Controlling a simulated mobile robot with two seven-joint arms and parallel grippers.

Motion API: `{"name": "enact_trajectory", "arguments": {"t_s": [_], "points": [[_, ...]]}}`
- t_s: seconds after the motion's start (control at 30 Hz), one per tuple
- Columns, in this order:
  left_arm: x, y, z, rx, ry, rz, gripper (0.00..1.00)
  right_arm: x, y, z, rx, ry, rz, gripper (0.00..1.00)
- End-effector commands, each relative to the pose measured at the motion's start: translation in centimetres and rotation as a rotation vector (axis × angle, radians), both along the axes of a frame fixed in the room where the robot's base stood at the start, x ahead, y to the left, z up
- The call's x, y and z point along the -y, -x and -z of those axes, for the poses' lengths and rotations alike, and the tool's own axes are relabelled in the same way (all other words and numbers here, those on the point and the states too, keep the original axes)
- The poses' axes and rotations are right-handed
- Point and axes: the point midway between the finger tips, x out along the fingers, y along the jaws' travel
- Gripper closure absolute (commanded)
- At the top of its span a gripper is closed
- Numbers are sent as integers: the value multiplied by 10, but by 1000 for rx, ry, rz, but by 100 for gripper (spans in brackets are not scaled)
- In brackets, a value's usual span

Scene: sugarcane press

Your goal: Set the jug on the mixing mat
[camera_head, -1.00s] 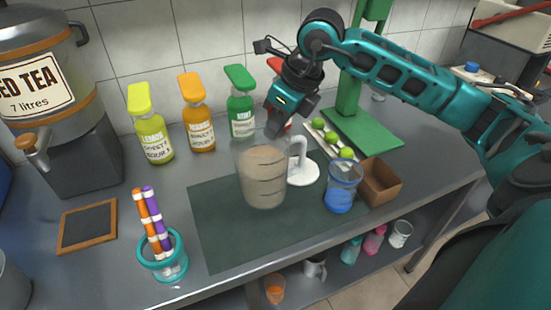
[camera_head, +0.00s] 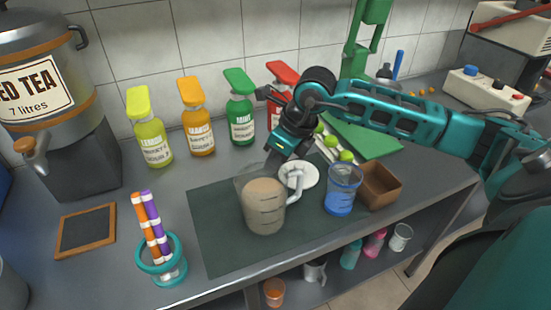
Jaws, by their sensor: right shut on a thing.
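The clear jug (camera_head: 262,205), filled with a cloudy tan liquid, is upright over the middle of the dark mixing mat (camera_head: 218,232). Its base appears to be on or just above the mat; I cannot tell which. Its handle is on the right side. My right gripper (camera_head: 282,160) reaches in from the right and is shut on the jug at its upper right, by the handle; the fingertips are partly hidden. My left gripper is not in view.
A white disc (camera_head: 308,176) lies right behind the jug. A blue cup (camera_head: 341,190) and brown box (camera_head: 380,186) stand to the right. Several syrup bottles (camera_head: 197,122) line the wall. A teal holder with striped sticks (camera_head: 162,262) is at the front left.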

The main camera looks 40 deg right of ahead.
Motion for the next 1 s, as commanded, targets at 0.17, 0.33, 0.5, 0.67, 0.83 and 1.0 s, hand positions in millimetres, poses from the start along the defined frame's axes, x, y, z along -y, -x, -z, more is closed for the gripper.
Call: {"name": "enact_trajectory", "arguments": {"t_s": [0.17, 0.33, 0.5, 0.67, 0.83, 1.0], "points": [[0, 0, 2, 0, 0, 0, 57, 0, 0, 1, 0, 0, 0, 81], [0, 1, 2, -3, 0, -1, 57, 0, 0, 1, 0, 0, 0, 64], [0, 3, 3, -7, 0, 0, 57, 0, 0, 1, 0, 0, 0, 64], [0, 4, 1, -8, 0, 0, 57, 1, 0, -4, 1, 0, 0, 64], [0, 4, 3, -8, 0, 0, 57, 6, 9, -29, 4, 4, -1, 64], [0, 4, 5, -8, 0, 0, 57, 13, 21, -64, 5, 4, 1, 64]]}}
